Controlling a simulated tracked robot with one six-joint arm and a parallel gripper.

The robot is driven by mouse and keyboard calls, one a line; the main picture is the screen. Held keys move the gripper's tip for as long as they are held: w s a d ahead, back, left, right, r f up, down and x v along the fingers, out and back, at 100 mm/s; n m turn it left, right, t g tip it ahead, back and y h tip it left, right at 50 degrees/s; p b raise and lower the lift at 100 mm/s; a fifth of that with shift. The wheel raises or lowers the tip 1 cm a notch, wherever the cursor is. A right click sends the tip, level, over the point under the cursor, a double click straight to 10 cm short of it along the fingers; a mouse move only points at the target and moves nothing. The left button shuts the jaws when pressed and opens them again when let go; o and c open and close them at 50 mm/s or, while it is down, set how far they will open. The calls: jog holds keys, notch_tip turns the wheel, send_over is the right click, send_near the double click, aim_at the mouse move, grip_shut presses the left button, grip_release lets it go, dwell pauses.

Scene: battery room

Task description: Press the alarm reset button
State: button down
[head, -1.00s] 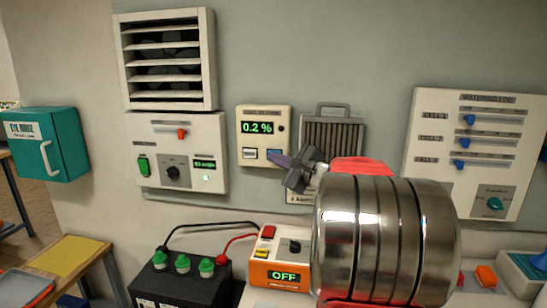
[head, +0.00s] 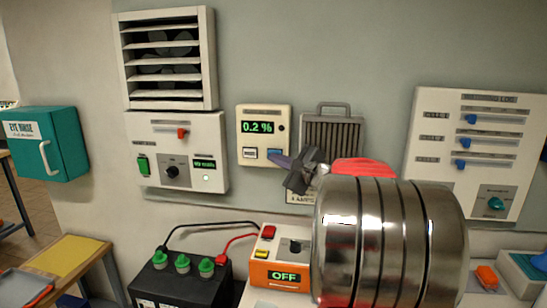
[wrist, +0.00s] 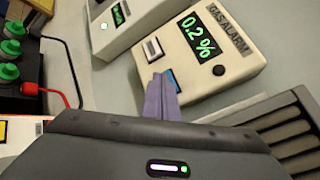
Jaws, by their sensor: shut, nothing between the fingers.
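The cream gas alarm box (head: 282,117) hangs on the wall and its display reads 0.2 %; it also shows in the wrist view (wrist: 230,75). Below the display are a pale button (head: 249,153) on the left and a blue button (wrist: 173,79) on the right. Their small labels are not readable. My gripper (wrist: 160,83) is shut and empty, with its purple fingertips right at the blue button and partly covering it. I cannot tell whether they touch it. The pale button (wrist: 152,48) is clear of the fingers.
A vent fan (head: 166,60) and a switch panel (head: 205,130) are left of the alarm box. A grey finned unit (head: 335,125) is close on its right. A battery (head: 180,285) and an orange charger (head: 262,272) reading OFF stand below.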

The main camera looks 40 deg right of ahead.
jog(key=shift+a, duration=0.3)
jog(key=s+a, duration=0.1)
jog(key=a, duration=0.1)
jog(key=s+a, duration=0.2)
dwell(0.6)
dwell(0.8)
